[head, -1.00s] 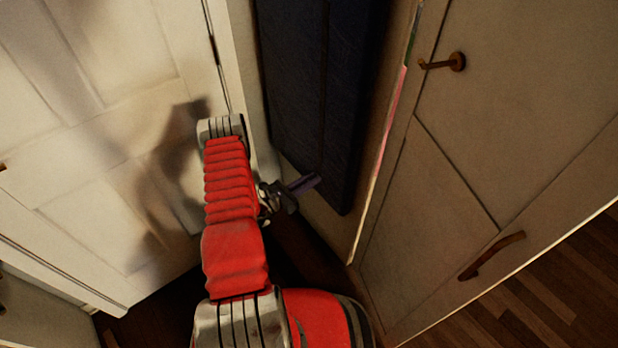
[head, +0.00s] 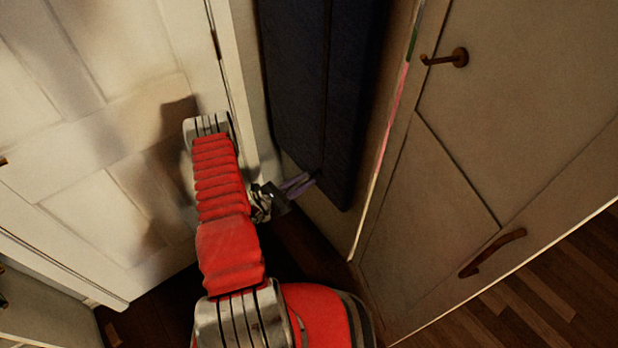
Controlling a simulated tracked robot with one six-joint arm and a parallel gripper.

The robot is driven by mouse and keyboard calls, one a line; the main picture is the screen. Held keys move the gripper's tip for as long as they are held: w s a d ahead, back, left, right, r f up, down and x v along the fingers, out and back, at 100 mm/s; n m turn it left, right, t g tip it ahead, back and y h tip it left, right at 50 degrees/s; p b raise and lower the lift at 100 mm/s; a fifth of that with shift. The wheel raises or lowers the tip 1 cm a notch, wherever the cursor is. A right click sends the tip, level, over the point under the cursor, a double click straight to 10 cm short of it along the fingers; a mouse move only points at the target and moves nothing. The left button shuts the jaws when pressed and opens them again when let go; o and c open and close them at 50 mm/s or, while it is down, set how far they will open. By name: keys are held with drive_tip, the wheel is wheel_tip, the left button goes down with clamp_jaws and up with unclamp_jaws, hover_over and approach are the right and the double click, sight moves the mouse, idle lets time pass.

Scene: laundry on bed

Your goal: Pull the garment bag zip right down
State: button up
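The garment bag (head: 315,90) is a long dark navy panel hanging in the recess between the white door and the cupboard. A thin vertical line, which looks like its zip, runs down its front. My gripper (head: 301,186) is at the bag's lower end, left of its bottom corner. Its two purple-grey fingers point right and show a narrow gap between them. The fingertips are at or very close to the bag's lower edge; I cannot tell if they touch it. No zip pull can be made out, and nothing shows between the fingers.
A panelled white door (head: 85,110) stands on the left, close to my red arm. A beige cupboard (head: 500,110) stands on the right, with a knob (head: 459,57) and a curved handle (head: 491,253). Dark wooden floor (head: 560,285) shows at the lower right.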

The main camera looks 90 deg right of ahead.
drive_tip(key=v, duration=1)
drive_tip(key=shift+w, duration=0.25)
drive_tip(key=shift+a, duration=0.15)
drive_tip(key=shift+f, duration=0.15)
